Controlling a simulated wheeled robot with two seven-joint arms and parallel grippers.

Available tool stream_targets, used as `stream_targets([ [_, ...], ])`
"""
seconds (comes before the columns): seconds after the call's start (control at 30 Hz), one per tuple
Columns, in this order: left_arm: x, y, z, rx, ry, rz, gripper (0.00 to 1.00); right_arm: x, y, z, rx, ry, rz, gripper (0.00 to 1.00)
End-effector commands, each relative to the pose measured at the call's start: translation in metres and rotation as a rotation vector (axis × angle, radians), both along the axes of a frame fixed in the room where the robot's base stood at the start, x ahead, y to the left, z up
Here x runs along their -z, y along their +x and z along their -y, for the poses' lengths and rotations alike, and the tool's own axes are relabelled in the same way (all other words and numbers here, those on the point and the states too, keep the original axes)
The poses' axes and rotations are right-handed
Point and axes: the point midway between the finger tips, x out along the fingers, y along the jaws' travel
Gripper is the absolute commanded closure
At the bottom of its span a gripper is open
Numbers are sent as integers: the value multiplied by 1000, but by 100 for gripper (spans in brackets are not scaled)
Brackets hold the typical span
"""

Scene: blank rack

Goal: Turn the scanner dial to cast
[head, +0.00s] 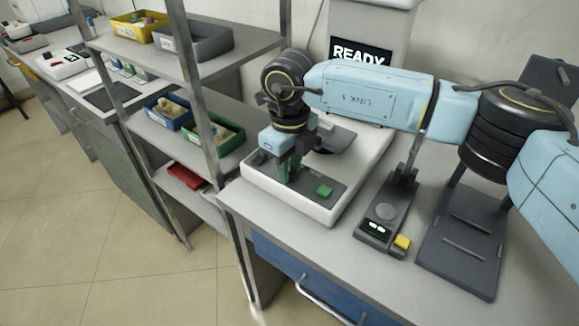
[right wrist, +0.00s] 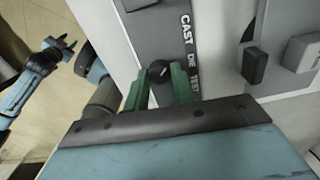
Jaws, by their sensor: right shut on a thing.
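The scanner (head: 331,206) is a white, low machine with a dark grey front panel on the bench. Its dial (right wrist: 159,70) is a small black knob beside the labels CAST, DIE and TEST (right wrist: 190,50) in the right wrist view. A pale mark shows on the knob; which label it points to I cannot tell. My right gripper (head: 289,175) reaches down to the panel. Its green fingers (right wrist: 161,88) are shut on the dial, one on each side. In the head view the fingers hide the dial. My left gripper (right wrist: 62,46) shows small in the right wrist view, apart from the scanner, fingers spread.
A green button (head: 324,191) sits on the panel. A dark device with a yellow button (head: 402,242) and a dark plate (head: 462,245) stand to the right. A sign reads READY (head: 361,54). The rack at left holds blue (head: 167,122) and green bins (head: 222,147).

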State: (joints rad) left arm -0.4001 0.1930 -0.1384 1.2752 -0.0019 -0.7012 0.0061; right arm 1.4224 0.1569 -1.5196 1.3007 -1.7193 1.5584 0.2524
Motion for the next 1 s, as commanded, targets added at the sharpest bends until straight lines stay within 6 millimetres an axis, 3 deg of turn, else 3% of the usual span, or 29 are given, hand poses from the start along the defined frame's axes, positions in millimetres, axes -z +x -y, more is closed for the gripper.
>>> stream_targets([
  [0.7,-6,6,1,-3,0,6,64,0,0,0,-71,0,0,98],
  [0.73,-6,6,1,-3,0,7,64,0,0,0,-71,0,0,71],
  [0.87,-6,6,1,-3,0,7,64,0,0,0,-70,0,0,54],
  [1.0,-6,6,1,-3,0,7,64,0,0,0,-70,0,0,53],
])
